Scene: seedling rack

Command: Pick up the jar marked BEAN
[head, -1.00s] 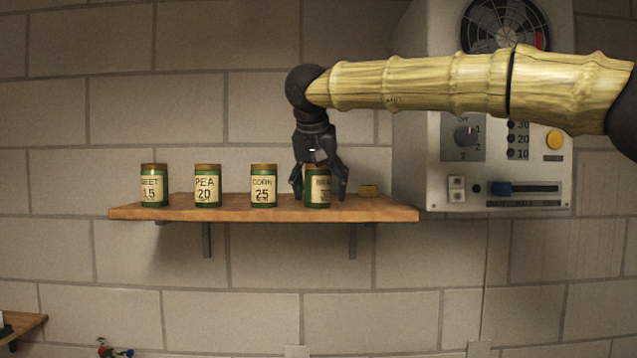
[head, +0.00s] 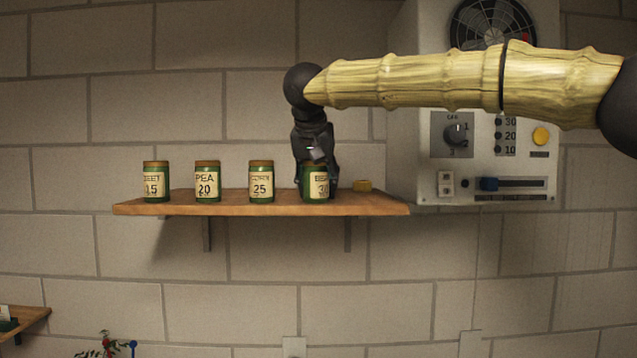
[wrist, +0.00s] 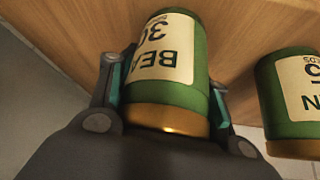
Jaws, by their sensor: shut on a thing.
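The jar marked BEAN (head: 318,186) is green with a cream label and a brown-gold lid. It stands at the right of the row on the wooden shelf (head: 260,207). My gripper (head: 317,180) reaches down over it from above and is shut on its sides. In the wrist view the BEAN jar (wrist: 172,60) shows upside down between the two fingers (wrist: 168,95), with "BEA" and "30" readable and part of the label covered by a finger. The jar appears to rest on the shelf; a small lift cannot be told.
The CORN jar (head: 261,183) stands just left, also seen in the wrist view (wrist: 290,100). The PEA jar (head: 207,183) and BEET jar (head: 156,183) stand further left. A small yellow lid-like thing (head: 362,185) lies close right. A control box (head: 490,150) hangs on the wall at right.

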